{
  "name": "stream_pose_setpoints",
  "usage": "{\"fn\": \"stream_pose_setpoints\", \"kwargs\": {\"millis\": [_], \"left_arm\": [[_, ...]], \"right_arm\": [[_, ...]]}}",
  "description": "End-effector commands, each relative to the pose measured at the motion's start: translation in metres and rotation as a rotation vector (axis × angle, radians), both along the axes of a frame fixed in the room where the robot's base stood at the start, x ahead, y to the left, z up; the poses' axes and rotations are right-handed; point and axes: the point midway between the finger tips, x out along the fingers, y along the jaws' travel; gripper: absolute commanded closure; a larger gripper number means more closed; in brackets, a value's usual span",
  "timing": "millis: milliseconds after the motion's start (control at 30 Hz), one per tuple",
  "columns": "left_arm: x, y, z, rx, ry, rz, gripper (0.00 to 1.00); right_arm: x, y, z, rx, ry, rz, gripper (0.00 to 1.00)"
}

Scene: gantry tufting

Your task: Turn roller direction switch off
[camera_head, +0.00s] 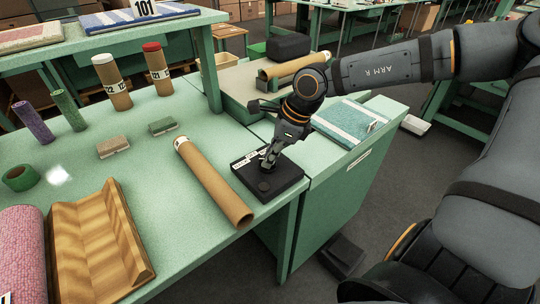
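A black switch box (281,184) with white labels on its far edge sits near the front right edge of the green table. A round dark knob (264,187) shows on its top, toward the front. My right gripper (267,164) reaches down from the right, with its fingertips over or on the far part of the box top. The fingers hide part of that top, and I cannot tell whether they touch a switch there. The fingers look close together, but their gap is not clear. My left gripper is not in view.
A cardboard tube (213,182) lies just left of the box. A wooden cradle (96,245) and a pink roll (21,255) are at the front left. Two capped tubes (112,83) stand farther back. A blue-striped mat (350,122) lies to the right. The table's left middle has free room.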

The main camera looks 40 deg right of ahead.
Motion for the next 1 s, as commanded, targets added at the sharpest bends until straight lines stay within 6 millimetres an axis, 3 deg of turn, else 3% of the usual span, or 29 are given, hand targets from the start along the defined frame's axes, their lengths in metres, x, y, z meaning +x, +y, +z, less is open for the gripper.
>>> {"fn": "stream_pose_setpoints", "kwargs": {"millis": [367,767,833,1000], "left_arm": [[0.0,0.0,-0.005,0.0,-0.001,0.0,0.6],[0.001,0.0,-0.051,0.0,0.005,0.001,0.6],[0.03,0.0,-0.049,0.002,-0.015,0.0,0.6],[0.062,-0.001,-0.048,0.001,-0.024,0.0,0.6]], "right_arm": [[0.0,0.0,-0.002,0.0,0.0,-0.015,1.0],[-0.001,0.001,-0.007,-0.005,-0.004,-0.247,1.0],[-0.001,0.001,-0.007,-0.005,-0.004,-0.308,1.0],[-0.001,0.002,-0.005,-0.006,-0.002,-0.454,1.0]]}}
